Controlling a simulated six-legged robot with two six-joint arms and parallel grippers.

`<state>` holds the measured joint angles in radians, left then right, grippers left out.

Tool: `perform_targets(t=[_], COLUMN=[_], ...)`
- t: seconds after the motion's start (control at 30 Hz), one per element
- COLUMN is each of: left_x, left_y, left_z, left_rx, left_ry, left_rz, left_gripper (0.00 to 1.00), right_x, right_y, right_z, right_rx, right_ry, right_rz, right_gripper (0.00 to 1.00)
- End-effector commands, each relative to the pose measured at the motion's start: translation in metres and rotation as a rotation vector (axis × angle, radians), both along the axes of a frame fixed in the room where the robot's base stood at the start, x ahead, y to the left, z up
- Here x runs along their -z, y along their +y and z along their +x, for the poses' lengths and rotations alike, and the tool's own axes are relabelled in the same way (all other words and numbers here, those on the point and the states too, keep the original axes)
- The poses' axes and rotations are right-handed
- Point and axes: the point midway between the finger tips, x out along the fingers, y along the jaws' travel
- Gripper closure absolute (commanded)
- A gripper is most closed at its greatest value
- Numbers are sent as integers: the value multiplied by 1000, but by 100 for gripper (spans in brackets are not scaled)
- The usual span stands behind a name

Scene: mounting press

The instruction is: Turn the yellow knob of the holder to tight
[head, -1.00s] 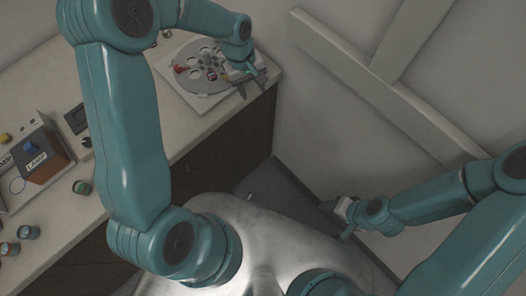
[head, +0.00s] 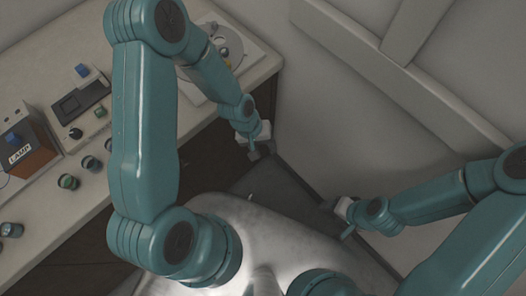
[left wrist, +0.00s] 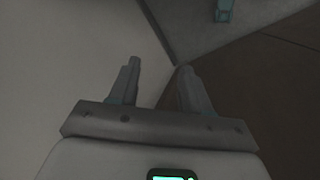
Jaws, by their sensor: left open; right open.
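In the head view a grey round holder (head: 231,43) sits on a white plate (head: 262,62) at the far end of the bench, largely hidden behind my left arm. A small yellowish spot shows by the arm's edge; I cannot tell whether it is the yellow knob or how it is turned. My left gripper (head: 259,151) is open and empty, off the bench edge and apart from the holder. The left wrist view shows its two parted fingers (left wrist: 160,87) with nothing between them. My right gripper (head: 342,219) is open and empty, low near the wall.
A wall with raised beams (head: 400,75) stands to the right. Free room lies between bench and wall.

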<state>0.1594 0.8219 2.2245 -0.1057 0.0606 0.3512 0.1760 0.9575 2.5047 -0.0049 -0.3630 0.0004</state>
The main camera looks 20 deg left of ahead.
Motion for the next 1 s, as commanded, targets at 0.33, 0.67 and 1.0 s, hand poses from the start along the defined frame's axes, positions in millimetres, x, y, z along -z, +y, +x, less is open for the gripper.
perform_targets(t=[0.33, 0.67, 1.0], left_x=[26, 27, 29], left_y=[-11, -11, -13], left_z=[-28, -29, -37], left_rx=[68, 70, 86], left_ry=[-29, -30, -34], left_rz=[-9, -8, -10], left_gripper=[52, 53, 53], right_x=[13, 12, 12], right_y=[0, 0, 0], right_z=[0, 0, 0], right_rx=[0, 0, 0], right_ry=[0, 0, 0], right_rz=[0, 0, 0], right_gripper=[40, 40, 40])
